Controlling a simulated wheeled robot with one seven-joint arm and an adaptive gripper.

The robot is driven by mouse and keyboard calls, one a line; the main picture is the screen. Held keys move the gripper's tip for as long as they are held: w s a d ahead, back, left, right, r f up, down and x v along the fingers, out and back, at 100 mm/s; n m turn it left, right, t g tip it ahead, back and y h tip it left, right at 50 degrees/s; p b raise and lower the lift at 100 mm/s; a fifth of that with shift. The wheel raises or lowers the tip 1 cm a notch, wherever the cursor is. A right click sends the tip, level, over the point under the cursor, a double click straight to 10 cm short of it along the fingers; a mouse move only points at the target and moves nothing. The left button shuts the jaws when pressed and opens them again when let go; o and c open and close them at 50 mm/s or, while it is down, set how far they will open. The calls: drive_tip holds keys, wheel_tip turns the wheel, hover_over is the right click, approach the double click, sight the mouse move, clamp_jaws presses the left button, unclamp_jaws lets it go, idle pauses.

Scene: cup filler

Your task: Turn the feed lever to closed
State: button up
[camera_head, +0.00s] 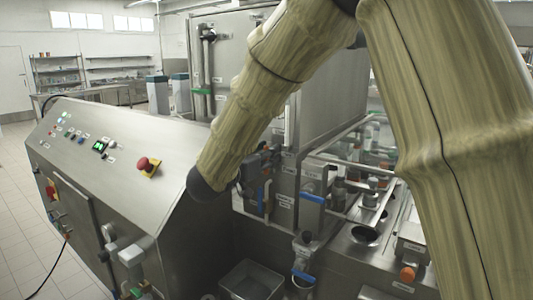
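Several levers and handles show on the machine, but their labels are too small to read, so I cannot tell which is the feed lever. One blue handle (313,198) lies roughly level on the grey valve block in the middle. A second blue handle (303,276) sits lower, by a pipe end. A green handle (201,91) is on the upright pipe at the back left. My sleeved arm reaches across from the upper right and ends in view at a dark rounded joint in front of the valve block's left side. My gripper does not show.
A sloped control panel (120,150) with a red stop button (146,164) stands on the left. A large steel tank (330,90) rises behind. A metal bin (252,281) is at the bottom middle. An orange knob (407,273) is at the lower right. Tiled floor is clear far left.

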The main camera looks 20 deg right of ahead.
clamp_jaws()
